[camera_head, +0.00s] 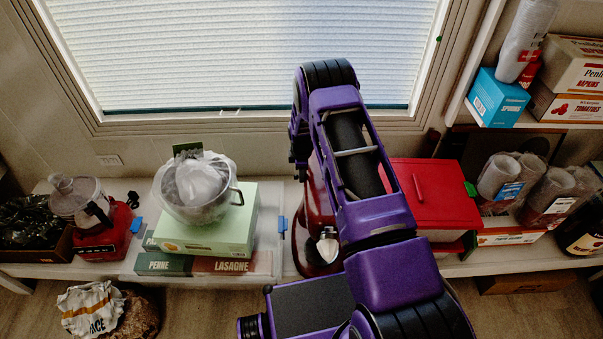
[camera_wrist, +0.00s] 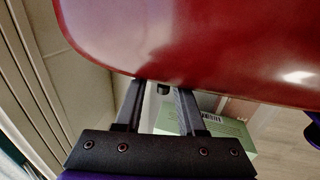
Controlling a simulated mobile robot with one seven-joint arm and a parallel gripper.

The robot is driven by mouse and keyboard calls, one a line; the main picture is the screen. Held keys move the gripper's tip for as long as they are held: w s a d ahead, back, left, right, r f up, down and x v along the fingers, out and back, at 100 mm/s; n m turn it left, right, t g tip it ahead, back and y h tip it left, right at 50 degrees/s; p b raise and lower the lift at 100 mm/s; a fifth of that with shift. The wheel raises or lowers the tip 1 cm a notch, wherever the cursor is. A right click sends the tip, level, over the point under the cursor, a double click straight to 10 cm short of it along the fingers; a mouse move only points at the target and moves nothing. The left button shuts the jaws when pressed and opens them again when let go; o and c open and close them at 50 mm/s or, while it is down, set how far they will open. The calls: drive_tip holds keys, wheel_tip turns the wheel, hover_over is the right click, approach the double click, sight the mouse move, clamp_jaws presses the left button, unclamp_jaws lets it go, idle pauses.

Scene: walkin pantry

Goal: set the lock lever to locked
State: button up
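A glossy red appliance, which looks like a stand mixer (camera_head: 314,205), stands on the low shelf, partly hidden behind my purple arm in the head view. Its smooth red body (camera_wrist: 200,45) fills the top of the wrist view. A small dark knob (camera_wrist: 163,89), probably the lock lever, sticks out below the red body's edge. My gripper (camera_wrist: 161,92) has its two fingers apart, one on each side of the knob, with tips close to the red body. I cannot tell whether either finger touches the knob. In the head view the fingers are hidden.
Left of the mixer, a metal bowl (camera_head: 195,205) sits on a green box (camera_head: 215,238) above pasta boxes. A red bin (camera_head: 433,195) stands to the right. A window (camera_head: 245,50) is behind. The shelf around the mixer is crowded.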

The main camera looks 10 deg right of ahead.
drive_tip(key=shift+s, duration=0.1)
drive_tip(key=p+v, duration=0.2)
drive_tip(key=v, duration=1.5)
drive_tip(key=shift+r+p, duration=0.25)
drive_tip(key=shift+p, duration=0.05)
